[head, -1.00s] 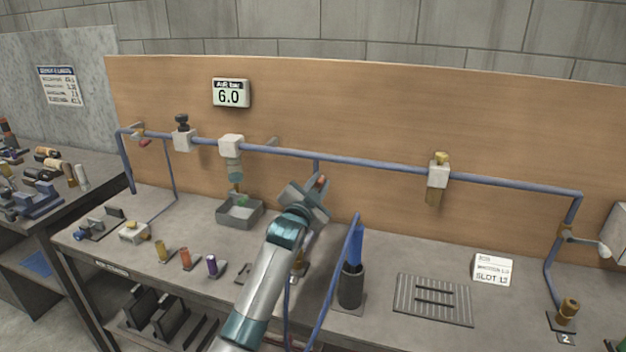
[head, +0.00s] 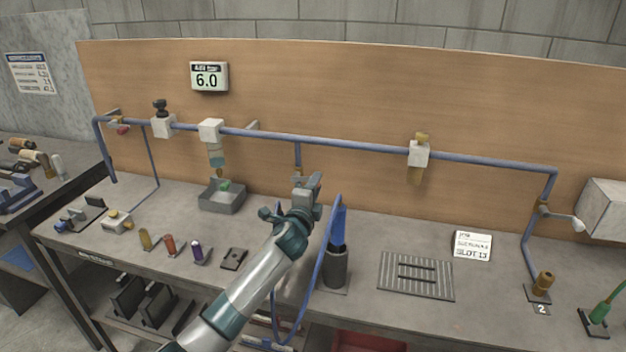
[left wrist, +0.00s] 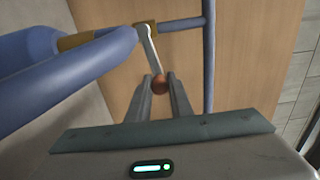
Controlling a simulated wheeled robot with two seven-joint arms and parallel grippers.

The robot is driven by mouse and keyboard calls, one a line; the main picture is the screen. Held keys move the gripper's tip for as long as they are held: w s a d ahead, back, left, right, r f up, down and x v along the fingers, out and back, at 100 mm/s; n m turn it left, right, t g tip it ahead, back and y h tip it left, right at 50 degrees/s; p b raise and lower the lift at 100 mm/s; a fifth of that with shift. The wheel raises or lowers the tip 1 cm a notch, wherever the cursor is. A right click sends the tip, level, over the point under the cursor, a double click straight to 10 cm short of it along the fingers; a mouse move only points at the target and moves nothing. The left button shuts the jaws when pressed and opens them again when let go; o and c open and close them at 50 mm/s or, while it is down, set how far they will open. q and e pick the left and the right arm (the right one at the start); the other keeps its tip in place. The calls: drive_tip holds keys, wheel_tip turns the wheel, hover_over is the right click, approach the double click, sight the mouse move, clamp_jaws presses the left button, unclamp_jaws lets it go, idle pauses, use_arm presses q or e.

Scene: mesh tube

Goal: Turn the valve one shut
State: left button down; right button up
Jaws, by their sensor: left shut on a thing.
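Valve one appears to be the brass valve (head: 299,173) on the middle drop pipe, largely hidden behind my left gripper (head: 312,188) in the head view. In the left wrist view its brass body (left wrist: 147,27) sits on a blue pipe, and a pale lever (left wrist: 153,50) runs from it to a red-brown knob (left wrist: 160,84). My left gripper (left wrist: 160,82) has its fingers on either side of the knob and is shut on the lever's knob end. The head view hides this contact. My right gripper is not in view.
A blue main pipe (head: 350,145) runs along the wooden board. A blue hose (head: 322,255) loops close to my left arm, by a dark holder (head: 335,265). A grey tray (head: 222,198) stands left. A gauge (head: 209,77) reads 6.0.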

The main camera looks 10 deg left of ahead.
use_arm(q)
drive_tip(key=shift+f+m, duration=0.75)
drive_tip(key=shift+m, duration=0.35)
drive_tip(key=shift+f, duration=0.1)
drive_tip(key=c, duration=1.6)
unclamp_jaws()
drive_tip(key=shift+d, duration=0.1)
drive_tip(key=shift+s, duration=0.2)
drive_tip(key=s+b, duration=0.1)
drive_tip(key=s, duration=0.4)
drive_tip(key=s+b, duration=0.1)
drive_tip(key=s, duration=0.5)
drive_tip(key=s+b, duration=0.1)
drive_tip(key=s, duration=0.5)
drive_tip(key=shift+a, duration=0.35)
